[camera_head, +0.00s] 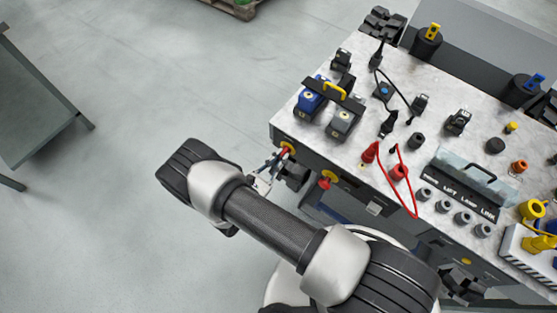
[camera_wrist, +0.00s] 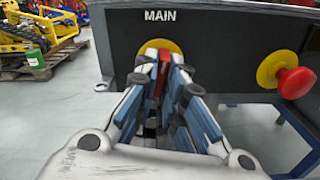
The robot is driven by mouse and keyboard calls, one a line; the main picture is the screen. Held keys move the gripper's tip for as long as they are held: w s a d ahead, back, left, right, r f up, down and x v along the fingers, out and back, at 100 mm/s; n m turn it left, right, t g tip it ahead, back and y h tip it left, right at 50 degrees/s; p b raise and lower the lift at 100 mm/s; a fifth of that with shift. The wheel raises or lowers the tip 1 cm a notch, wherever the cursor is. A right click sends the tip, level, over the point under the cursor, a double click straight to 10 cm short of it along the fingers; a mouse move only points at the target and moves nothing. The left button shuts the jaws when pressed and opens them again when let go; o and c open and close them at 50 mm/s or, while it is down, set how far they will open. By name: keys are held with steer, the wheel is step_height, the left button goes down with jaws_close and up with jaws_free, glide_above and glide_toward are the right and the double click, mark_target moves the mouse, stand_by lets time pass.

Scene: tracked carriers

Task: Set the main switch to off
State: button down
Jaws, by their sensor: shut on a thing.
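The main switch (camera_wrist: 164,57) has a red handle on a yellow round plate, under the white word MAIN on the dark front panel (camera_wrist: 220,30). In the head view the main switch (camera_head: 288,148) is at the left end of the bench's front face. My gripper (camera_wrist: 163,85) is shut on the red handle, with one finger on each side. The handle looks upright in the wrist view; its lower part is hidden between the fingers. In the head view my gripper (camera_head: 268,174) reaches the switch from the front left.
A red mushroom button (camera_wrist: 296,82) on a yellow plate sits right of the switch; it also shows in the head view (camera_head: 328,180). The bench top (camera_head: 300,128) carries blue and grey blocks, a red cable (camera_head: 412,190) and several plugs. Open floor lies left.

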steer(key=shift+n+b, duration=0.3)
steer(key=shift+n, duration=0.9)
steer(key=c, duration=1.7)
jaws_free()
steer(key=v, duration=1.2)
